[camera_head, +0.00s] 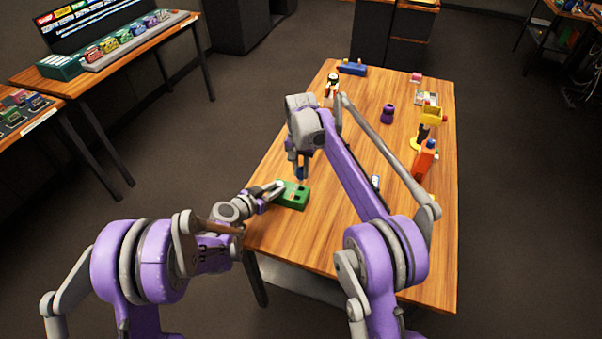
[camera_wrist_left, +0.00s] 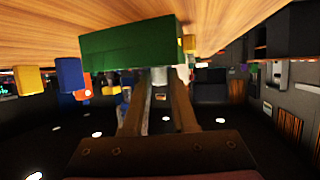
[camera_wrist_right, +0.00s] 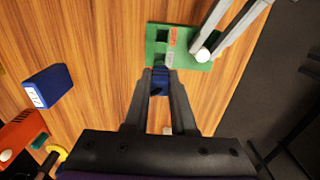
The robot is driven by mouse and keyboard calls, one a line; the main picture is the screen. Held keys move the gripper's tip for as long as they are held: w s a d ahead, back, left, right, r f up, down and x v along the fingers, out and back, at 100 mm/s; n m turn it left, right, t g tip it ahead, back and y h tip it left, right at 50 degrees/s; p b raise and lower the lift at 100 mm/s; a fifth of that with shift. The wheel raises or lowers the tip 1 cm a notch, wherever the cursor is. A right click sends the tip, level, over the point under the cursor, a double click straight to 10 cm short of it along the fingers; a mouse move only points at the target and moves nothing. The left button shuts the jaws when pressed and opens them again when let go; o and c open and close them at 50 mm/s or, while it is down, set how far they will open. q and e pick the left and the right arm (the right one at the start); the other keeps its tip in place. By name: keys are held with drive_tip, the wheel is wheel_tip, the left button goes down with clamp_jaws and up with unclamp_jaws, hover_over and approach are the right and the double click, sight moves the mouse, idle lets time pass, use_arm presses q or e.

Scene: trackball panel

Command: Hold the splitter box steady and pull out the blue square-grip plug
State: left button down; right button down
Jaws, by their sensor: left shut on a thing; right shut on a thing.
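The green splitter box (camera_head: 291,197) lies on the near left part of the table. Dark socket openings and a red-and-white label show on it in the right wrist view (camera_wrist_right: 185,62). My left gripper (camera_head: 277,189) is shut on the box at its left side in the head view; the box (camera_wrist_left: 130,45) fills the space past its fingertips in the left wrist view. My right gripper (camera_wrist_right: 160,85) is shut on the blue plug (camera_wrist_right: 160,77), beside the box's edge in that view. In the head view the plug (camera_head: 300,172) appears above the box; its lower end is unclear.
A blue block with a white label (camera_wrist_right: 48,87) lies on the table nearby. An orange object (camera_head: 424,158), a purple object (camera_head: 387,113) and a yellow object (camera_head: 431,114) stand farther right. The table's near right part is clear. Side tables stand at the left.

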drive_tip(key=shift+r, duration=1.75)
